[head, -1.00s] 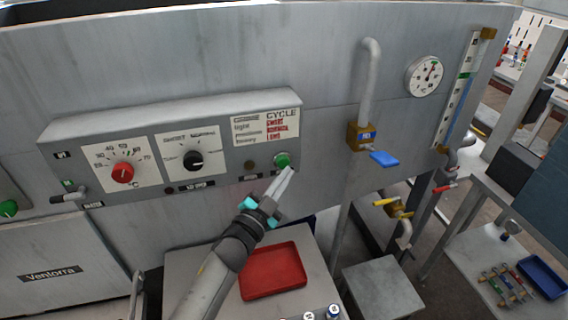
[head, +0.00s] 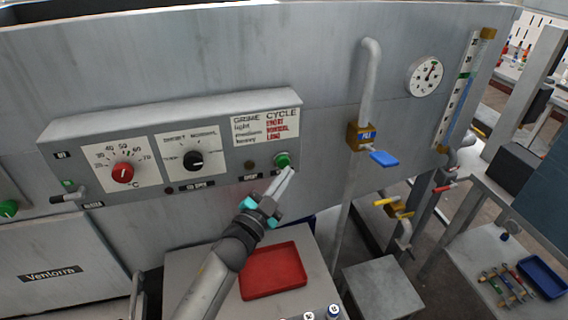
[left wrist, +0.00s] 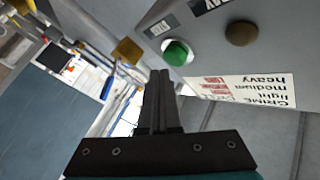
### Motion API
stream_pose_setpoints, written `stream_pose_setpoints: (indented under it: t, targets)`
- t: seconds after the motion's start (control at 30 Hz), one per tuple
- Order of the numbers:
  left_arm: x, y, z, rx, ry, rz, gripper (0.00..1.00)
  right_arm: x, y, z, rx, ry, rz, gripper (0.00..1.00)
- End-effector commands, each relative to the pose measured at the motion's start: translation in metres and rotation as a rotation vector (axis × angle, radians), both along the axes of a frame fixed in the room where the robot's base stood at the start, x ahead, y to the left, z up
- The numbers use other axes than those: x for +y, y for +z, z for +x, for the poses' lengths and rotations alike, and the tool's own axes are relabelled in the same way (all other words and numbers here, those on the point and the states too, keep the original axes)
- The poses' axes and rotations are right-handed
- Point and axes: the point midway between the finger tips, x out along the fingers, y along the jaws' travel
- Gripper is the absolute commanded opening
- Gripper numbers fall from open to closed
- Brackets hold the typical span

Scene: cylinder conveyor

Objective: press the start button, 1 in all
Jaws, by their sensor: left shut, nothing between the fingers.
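The green start button (head: 282,160) sits at the lower right of the grey control panel (head: 216,115). It also shows in the left wrist view (left wrist: 175,52), in a pale ring, just beyond the fingertips. My left gripper (head: 289,171) is shut and empty, its fingertips just below and right of the button in the head view. In the left wrist view its fingers (left wrist: 160,75) lie together and point toward the button. A small gap seems to lie between tips and button; whether they touch I cannot tell. My right gripper is not in view.
A brown button (head: 250,165) sits left of the green one. A red knob (head: 123,172) and a black knob (head: 193,160) are further left. A pipe with a blue-handled valve (head: 384,158) stands to the right. A red tray (head: 272,271) lies below my left arm.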

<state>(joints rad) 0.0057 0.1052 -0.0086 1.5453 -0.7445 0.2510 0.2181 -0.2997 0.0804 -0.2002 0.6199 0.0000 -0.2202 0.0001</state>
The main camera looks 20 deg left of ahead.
Motion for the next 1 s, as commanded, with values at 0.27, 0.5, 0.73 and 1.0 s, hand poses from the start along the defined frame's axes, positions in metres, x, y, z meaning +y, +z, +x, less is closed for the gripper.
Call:
stream_pose_setpoints:
  t: [0.27,0.5,0.73,1.0]
  targets:
    - [0.0037,-0.0001,0.0055,0.0,0.0,0.001,0.0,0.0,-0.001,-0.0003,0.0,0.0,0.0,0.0]
    - [0.0048,-0.0001,0.0071,0.0,-0.001,0.001,0.0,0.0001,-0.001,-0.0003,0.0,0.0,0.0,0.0]
    - [0.0051,0.0,0.0075,0.0,0.0,0.0,0.0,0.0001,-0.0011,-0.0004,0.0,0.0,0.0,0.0]
    - [0.0068,0.0001,0.0102,-0.001,-0.001,0.0,0.0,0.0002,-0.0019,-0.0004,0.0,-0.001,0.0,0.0]
